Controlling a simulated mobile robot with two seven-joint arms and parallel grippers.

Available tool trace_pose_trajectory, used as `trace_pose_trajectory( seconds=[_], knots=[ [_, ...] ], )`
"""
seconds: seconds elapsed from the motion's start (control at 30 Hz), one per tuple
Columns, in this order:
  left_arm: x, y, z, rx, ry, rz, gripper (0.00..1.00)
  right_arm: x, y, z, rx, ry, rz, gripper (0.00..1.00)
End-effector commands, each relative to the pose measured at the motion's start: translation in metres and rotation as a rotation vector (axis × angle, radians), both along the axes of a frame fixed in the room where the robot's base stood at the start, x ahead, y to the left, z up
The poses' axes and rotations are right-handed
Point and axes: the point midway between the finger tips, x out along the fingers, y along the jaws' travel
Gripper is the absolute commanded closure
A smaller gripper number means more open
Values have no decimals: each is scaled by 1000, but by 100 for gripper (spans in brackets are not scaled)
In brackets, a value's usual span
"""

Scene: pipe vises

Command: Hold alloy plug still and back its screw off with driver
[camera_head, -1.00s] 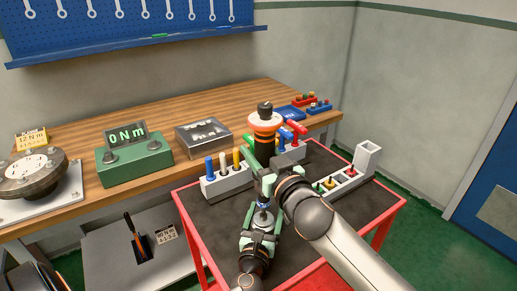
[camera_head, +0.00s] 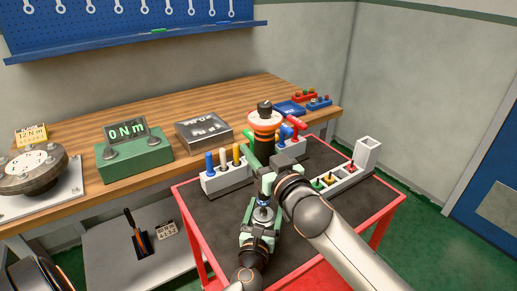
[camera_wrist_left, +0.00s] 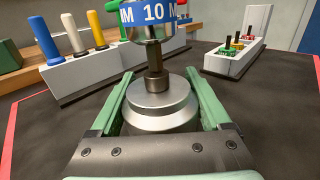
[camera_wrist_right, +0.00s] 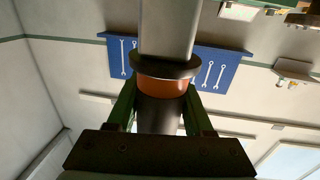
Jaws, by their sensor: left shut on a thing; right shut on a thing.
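The alloy plug (camera_wrist_left: 158,103) is a stepped silver piece, low in the left wrist view. My left gripper (camera_wrist_left: 158,108) is shut on it, one green finger on each side. A dark hex bit (camera_wrist_left: 155,72) comes down into the plug's top from the driver, whose blue printed collar (camera_wrist_left: 150,18) shows above. In the head view the driver (camera_head: 265,135) stands upright, black with an orange ring. My right gripper (camera_wrist_right: 160,105) is shut around its dark body by the orange band. The screw's head is hidden by the bit. The head view also shows the plug (camera_head: 262,214).
A red-edged cart (camera_head: 375,222) with a dark top lies below. A rack (camera_head: 228,178) of blue, white and yellow handles stands left of the driver; a grey holder (camera_head: 346,178) stands right. A green meter (camera_head: 135,160) on the wooden bench reads 0 Nm.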

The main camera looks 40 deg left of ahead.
Motion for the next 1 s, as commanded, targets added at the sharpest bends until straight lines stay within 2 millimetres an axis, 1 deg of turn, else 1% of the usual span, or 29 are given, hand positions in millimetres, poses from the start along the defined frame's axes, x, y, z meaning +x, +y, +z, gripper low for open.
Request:
trace_pose_trajectory(
  seconds=[0.03, 0.23, 1.0],
  knots=[
    [0, 1, -1, 1, 3, 2, 100, -1, 1, 4, 6, -5, 4, 100],
    [0, 1, -1, 1, 3, 2, 100, -1, 1, 4, 6, -5, 4, 100],
    [0, 1, -1, 1, 3, 1, 100, -1, 1, -6, 6, -3, 3, 100]
  ],
)
